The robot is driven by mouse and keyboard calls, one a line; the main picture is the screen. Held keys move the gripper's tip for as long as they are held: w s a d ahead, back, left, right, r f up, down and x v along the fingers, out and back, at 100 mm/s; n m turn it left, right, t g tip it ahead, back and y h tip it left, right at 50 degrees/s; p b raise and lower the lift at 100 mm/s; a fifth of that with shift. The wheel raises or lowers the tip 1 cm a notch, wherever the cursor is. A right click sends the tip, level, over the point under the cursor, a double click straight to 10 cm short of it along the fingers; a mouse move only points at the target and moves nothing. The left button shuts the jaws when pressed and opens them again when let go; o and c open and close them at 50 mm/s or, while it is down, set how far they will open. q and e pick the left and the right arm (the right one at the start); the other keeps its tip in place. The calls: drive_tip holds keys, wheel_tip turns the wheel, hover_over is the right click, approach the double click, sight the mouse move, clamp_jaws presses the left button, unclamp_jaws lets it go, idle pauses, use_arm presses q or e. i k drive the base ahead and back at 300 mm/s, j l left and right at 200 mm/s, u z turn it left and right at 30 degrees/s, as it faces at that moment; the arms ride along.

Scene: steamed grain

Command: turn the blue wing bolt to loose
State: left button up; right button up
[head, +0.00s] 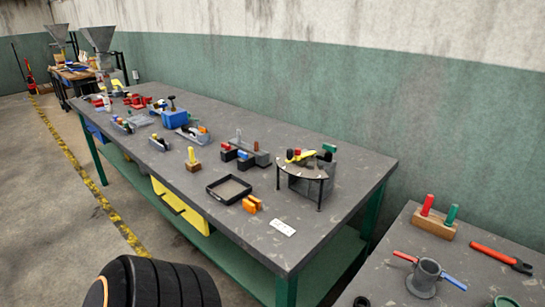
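On the right-hand table, a grey cup-like fitting (424,278) stands upright near the front. A blue bar (454,282) sticks out from its right side and looks like the blue wing bolt. A red bar (406,256) sticks out from its upper left. Whether the blue one is tight or loose I cannot tell at this size. Neither of my grippers is in view, and nothing is seen touching the fitting.
Pliers with red handles (492,256) and a wooden block (433,223) with red and green pegs lie behind the fitting. A long grey workbench (250,240) with several tools, a black tray (228,189) and a round stand (303,169) stands to the left.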

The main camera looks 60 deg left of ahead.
sight(244, 155)
drive_tip(key=u, duration=2.2)
drive_tip(key=i+j+u, duration=0.2)
drive_tip(key=i+j, duration=0.2)
drive_tip(key=i, duration=0.15)
